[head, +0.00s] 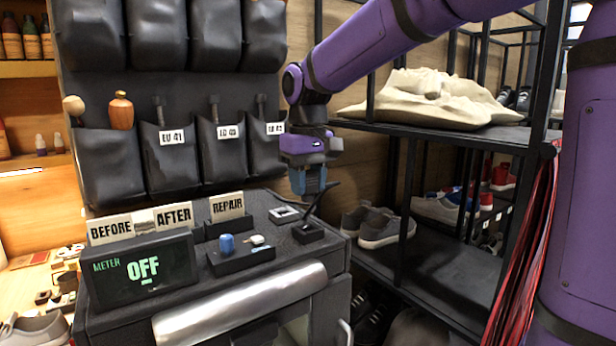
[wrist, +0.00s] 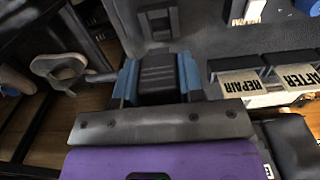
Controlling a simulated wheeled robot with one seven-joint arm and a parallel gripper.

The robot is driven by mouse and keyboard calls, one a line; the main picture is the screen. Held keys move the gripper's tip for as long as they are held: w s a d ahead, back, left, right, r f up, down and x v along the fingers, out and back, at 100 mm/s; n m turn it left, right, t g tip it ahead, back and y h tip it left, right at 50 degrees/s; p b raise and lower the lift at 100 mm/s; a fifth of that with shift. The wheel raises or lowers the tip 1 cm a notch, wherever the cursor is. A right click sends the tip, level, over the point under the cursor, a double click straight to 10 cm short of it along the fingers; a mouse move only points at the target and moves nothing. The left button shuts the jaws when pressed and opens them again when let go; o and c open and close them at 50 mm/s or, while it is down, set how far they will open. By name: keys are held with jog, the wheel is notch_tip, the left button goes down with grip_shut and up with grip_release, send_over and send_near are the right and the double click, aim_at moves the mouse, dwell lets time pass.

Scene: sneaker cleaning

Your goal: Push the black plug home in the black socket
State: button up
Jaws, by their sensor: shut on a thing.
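My gripper (head: 308,182) hangs over the right part of the dark counter, its blue fingers pointing down. In the wrist view my gripper (wrist: 157,82) is shut on the black plug (wrist: 157,72), a ridged dark block between the two blue fingers. In the head view the fingers mostly hide the plug. A black recessed block (wrist: 158,22), which looks like the socket, lies on the counter past the fingertips in the wrist view. The plug looks apart from it. A small black block (head: 308,233) stands on the counter below my gripper in the head view.
A thin dark angled stand (head: 318,200) rises close to my fingers. A shoe rack (head: 440,265) stands right.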

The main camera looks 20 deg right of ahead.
aim_at(308, 171)
jog(key=shift+f, duration=2.3)
jog(key=shift+f, duration=1.4)
jog(key=o, duration=1)
jog(key=shift+c, duration=0.2)
jog(key=shift+r, duration=0.1)
notch_tip(308, 171, up, 11)
jog(key=shift+f, duration=0.15)
jog(key=s+d+f+m+t, duration=0.1)
jog(key=s+d+f+t, duration=0.1)
jog(key=s, duration=0.9)
jog(key=s+d+f+m+t, duration=0.1)
jog(key=s+d+f+t, duration=0.2)
jog(key=s, duration=0.9)
jog(key=shift+d+f, duration=0.45)
jog(key=shift+d, duration=0.5)
